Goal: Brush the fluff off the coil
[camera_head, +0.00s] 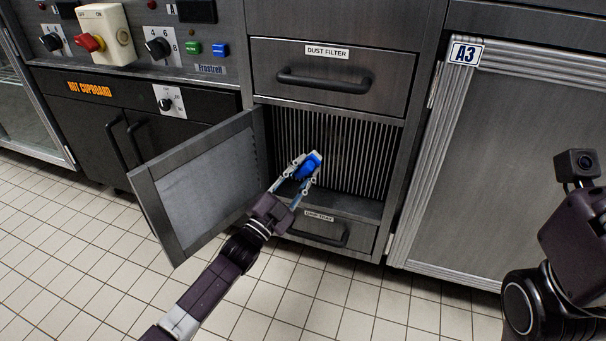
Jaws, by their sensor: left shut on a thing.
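The coil (359,160) is a bank of upright metal fins inside an open bay below the dust filter drawer. My left gripper (303,170) is shut on a blue brush (308,165) and holds it in front of the fins, left of their middle. I cannot tell whether the brush touches the fins. No fluff can be made out on the fins in view; the brush and gripper hide a part of them. My right arm shows at the right edge, but its gripper is out of view.
The bay's door (207,187) hangs open to the left, beside my left arm. The dust filter drawer (333,77) is above the coil, the drip tray drawer (322,229) below. Cabinet door A3 (500,150) is shut on the right. The tiled floor in front is clear.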

